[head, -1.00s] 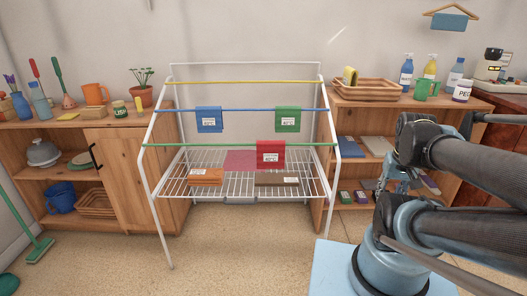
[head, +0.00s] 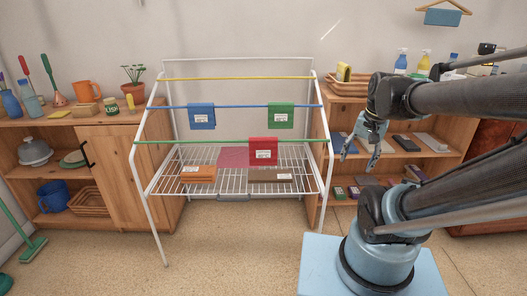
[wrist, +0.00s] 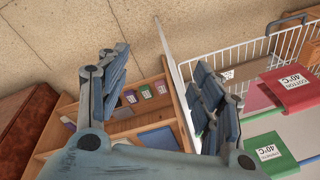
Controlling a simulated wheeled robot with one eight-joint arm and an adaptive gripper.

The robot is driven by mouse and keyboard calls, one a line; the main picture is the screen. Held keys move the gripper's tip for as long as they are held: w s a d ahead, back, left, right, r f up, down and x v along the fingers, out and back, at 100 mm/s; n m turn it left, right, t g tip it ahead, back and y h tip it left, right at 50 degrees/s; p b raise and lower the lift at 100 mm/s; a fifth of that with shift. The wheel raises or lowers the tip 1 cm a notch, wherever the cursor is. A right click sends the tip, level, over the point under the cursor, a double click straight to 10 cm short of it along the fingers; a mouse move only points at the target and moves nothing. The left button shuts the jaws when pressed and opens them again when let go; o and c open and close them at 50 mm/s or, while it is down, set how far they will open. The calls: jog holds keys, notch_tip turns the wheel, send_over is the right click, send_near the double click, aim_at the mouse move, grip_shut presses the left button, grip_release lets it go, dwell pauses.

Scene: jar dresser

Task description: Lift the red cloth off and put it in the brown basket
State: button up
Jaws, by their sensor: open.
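The red cloth (head: 263,151) hangs folded over the front green bar of the white drying rack, with a white label on its front. It also shows in the wrist view (wrist: 287,88), where the label reads cotton 40°C. My gripper (head: 358,152) is open and empty, to the right of the rack and apart from the cloth. In the wrist view my gripper (wrist: 165,75) has its fingers spread, with the cloth off to the right. One brown basket (head: 345,89) stands on the right cabinet top; another brown basket (head: 90,201) sits in the left cabinet's lower shelf.
A blue cloth (head: 201,116) and a green cloth (head: 281,116) hang on the blue bar. A flat dull-red patch (head: 232,157), an orange item (head: 198,173) and a brown item (head: 270,175) lie on the rack's wire shelf. A yellow item stands at the right basket.

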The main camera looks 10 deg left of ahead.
jog(key=w+a+r+m+g+y, duration=0.1)
jog(key=w+a+r+m, duration=0.2)
jog(key=w+a, duration=0.25)
jog(key=w+a+r+m+y, duration=0.1)
jog(key=w+a+r+m, duration=0.2)
jog(key=w+a, duration=0.3)
jog(key=m+g+y, duration=0.1)
jog(key=m+g, duration=0.1)
jog(key=m, duration=0.4)
send_over(263, 150)
jog(key=w+d, duration=0.3)
jog(key=d, duration=0.2)
jog(key=shift+w+a+f, duration=0.2)
jog(key=shift+a+f, duration=0.05)
jog(key=x, duration=1.7)
jog(key=shift+a, duration=0.15)
jog(key=shift+f, duration=0.2)
jog(key=shift+c, duration=0.2)
jog(key=c, duration=1.1)
